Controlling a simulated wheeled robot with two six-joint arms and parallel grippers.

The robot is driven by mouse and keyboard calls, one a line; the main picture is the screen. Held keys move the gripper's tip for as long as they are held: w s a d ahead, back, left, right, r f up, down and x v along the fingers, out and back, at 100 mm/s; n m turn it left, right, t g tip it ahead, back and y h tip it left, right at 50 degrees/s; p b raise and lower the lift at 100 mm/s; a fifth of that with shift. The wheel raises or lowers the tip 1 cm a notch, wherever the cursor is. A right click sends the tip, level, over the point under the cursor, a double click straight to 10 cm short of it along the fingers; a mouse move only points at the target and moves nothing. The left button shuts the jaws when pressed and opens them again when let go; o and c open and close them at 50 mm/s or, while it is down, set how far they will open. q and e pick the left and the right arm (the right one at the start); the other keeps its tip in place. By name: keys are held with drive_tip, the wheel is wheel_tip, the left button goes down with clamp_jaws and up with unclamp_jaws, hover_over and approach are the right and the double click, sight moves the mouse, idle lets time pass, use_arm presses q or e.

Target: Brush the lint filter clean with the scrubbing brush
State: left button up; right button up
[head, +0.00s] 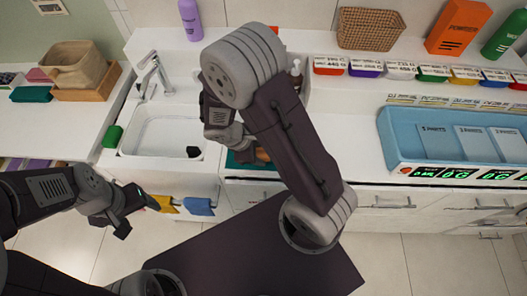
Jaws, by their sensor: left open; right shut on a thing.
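My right gripper (243,150) is over the counter just right of the sink, partly hidden by my own arm. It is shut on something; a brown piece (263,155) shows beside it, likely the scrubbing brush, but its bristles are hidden. A teal flat thing (236,163) lies under it at the counter's front edge, mostly covered. I cannot make out the lint filter; it may be hidden behind my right arm. My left gripper (137,214) is open and empty, in front of the sink cabinet and below counter height.
The white sink (160,131) has a tap (152,70) and a green sponge-like block (112,137). Yellow (163,204) and blue cloths (200,206) hang in front.

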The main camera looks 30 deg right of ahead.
drive_tip(key=shift+w+a, duration=0.15)
drive_tip(key=shift+a, duration=0.2)
drive_tip(key=shift+s+d+b, duration=0.3)
drive_tip(key=shift+s+d, duration=0.05)
drive_tip(key=shift+d, duration=0.4)
drive_tip(key=shift+s+d, duration=0.2)
drive_tip(key=shift+d, duration=0.1)
